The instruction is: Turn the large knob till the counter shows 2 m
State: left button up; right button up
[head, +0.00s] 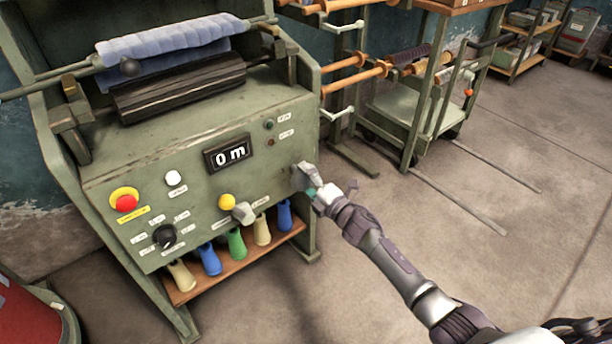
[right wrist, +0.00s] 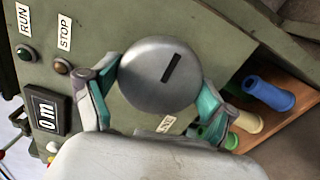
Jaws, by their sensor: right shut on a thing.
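The large knob (right wrist: 160,77) is a round grey disc with a dark slot mark, seen in the right wrist view. The slot lies slanted in that picture. My right gripper (right wrist: 155,95) is shut on it, one teal-padded finger on each side of the rim. In the head view my right gripper (head: 306,184) is at the right side of the green panel and covers most of the knob. The counter (head: 228,153) on the panel reads 0 m. It also shows sideways in the right wrist view (right wrist: 46,111). My left gripper is not in view.
The panel (head: 130,195) also has a red stop button (head: 125,202), a white button (head: 173,178), a yellow button (head: 227,202), a black dial (head: 164,236) and a smaller grey knob (head: 243,212). Coloured spools stand on a shelf below. Open floor (head: 470,260) lies to the right.

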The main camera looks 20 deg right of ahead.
jog(key=shift+m+p, duration=0.35)
jog(key=shift+m, duration=0.65)
jog(key=m+p, duration=0.3)
jog(key=m, duration=0.4)
jog(key=shift+m, duration=0.3)
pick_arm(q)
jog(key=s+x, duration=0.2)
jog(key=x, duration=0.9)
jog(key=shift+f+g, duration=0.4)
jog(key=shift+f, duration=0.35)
pick_arm(e)
jog(key=shift+f+m, duration=0.1)
jog(key=shift+m, duration=1.1)
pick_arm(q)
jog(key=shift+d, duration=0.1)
pick_arm(e)
jog(key=o, duration=1)
jog(key=shift+c, duration=0.2)
jog(key=v, duration=1.2)
